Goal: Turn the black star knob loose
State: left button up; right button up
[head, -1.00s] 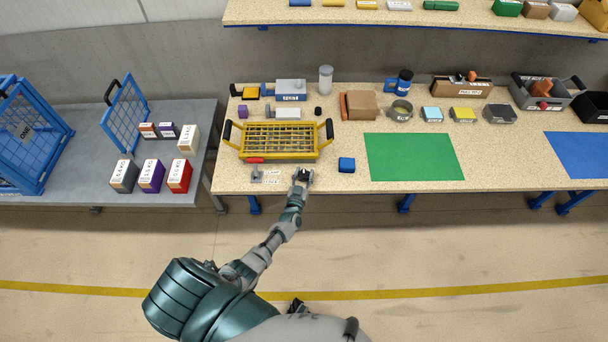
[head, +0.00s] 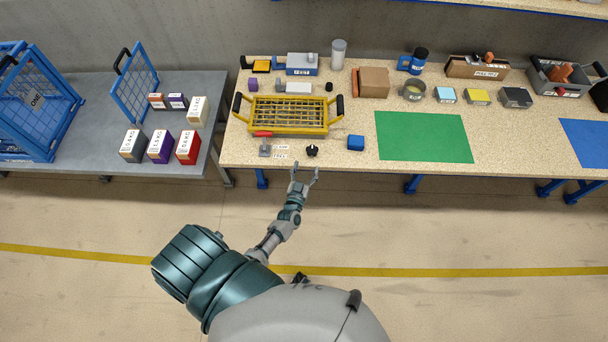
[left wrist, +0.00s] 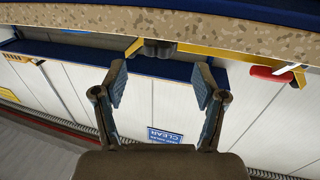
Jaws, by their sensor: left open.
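The black star knob (head: 312,151) stands near the front edge of the wooden table, right of a small grey clamp piece with a red handle (head: 264,134). My left gripper (head: 304,168) is open and empty, just in front of the table edge, with its fingers pointing toward the knob but apart from it. In the left wrist view the open fingers of my left gripper (left wrist: 160,84) frame a dark lobed piece (left wrist: 159,49), which looks like the knob, beyond the fingertips. Whether the knob is loose cannot be told. My right gripper is not in view.
A yellow wire basket (head: 288,133) with black handles lies behind the knob. A blue block (head: 356,143) sits to its right, then a green mat (head: 424,137). Small labels lie left of the knob. A grey table (head: 90,161) with boxes stands at the left.

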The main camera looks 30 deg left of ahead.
pick_arm(q)
jog(key=shift+v, duration=1.55)
jog(key=shift+f, duration=0.1)
